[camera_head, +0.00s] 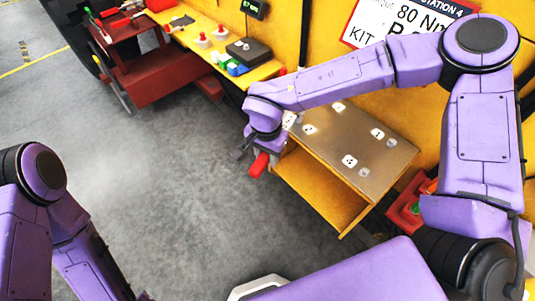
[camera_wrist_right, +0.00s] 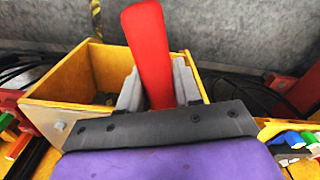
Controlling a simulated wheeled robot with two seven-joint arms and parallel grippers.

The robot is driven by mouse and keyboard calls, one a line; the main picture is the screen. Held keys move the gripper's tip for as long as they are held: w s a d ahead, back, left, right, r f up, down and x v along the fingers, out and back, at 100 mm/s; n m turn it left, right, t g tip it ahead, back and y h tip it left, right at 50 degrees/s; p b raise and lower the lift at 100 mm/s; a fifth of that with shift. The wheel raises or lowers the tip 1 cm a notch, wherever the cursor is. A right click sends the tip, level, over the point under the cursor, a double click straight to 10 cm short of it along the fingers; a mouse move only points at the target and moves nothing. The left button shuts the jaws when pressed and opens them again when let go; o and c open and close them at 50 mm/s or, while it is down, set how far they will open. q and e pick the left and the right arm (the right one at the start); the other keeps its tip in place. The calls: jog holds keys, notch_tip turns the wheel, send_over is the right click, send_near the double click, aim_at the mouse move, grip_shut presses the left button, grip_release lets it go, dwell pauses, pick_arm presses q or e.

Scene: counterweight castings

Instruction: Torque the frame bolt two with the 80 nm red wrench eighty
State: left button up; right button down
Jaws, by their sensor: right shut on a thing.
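My right gripper (camera_head: 262,152) is shut on the red wrench (camera_head: 259,165), beside the left edge of the grey-topped yellow frame (camera_head: 365,118). In the right wrist view, the red handle (camera_wrist_right: 150,45) stands up between the grey fingers of my right gripper (camera_wrist_right: 158,88). The rest of the wrench is hidden. Several white numbered labels mark the frame's top, including one near its front (camera_head: 350,161) and one at right (camera_head: 377,134). The numbers are too small to read surely. My left arm shows at lower left, its gripper out of view.
A red cart (camera_head: 140,70) stands at far left. A red bin (camera_head: 405,208) is right of the frame. The grey floor at left is clear.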

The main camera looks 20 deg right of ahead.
jog(key=shift+w+a, duration=0.1)
jog(key=shift+w+a+m, duration=0.5)
jog(key=shift+w, duration=0.1)
jog(key=shift+w, duration=0.1)
jog(key=shift+w+a+m, duration=0.55)
jog(key=shift+w+m, duration=0.05)
jog(key=shift+w, duration=0.15)
jog(key=shift+w, duration=0.1)
dwell(0.5)
jog(key=shift+w+a+m, duration=0.4)
jog(key=shift+w+m, duration=0.1)
jog(key=shift+w, duration=0.2)
